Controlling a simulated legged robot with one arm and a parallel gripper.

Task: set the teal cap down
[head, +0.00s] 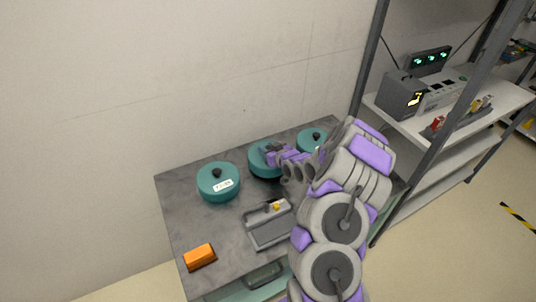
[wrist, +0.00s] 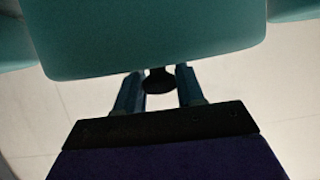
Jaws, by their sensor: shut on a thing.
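Three round teal caps with dark knobs show over the grey cart top (head: 185,221). The left cap (head: 214,189) bears a white label with dark marks. The middle teal cap (head: 261,168) is partly hidden by my gripper (head: 272,151), which is shut on its knob. The right cap (head: 306,143) is partly hidden by my arm. In the wrist view, the held cap (wrist: 150,40) fills the top. Its black knob (wrist: 158,82) sits between the two fingers of my gripper (wrist: 158,88). I cannot tell whether the held cap touches the cart top.
A grey tray (head: 270,238) with a small yellow part and an orange block (head: 199,257) lie on the cart's front half. A wall stands behind. A metal shelf (head: 440,144) with devices is at the right. The cart's left front is mostly clear.

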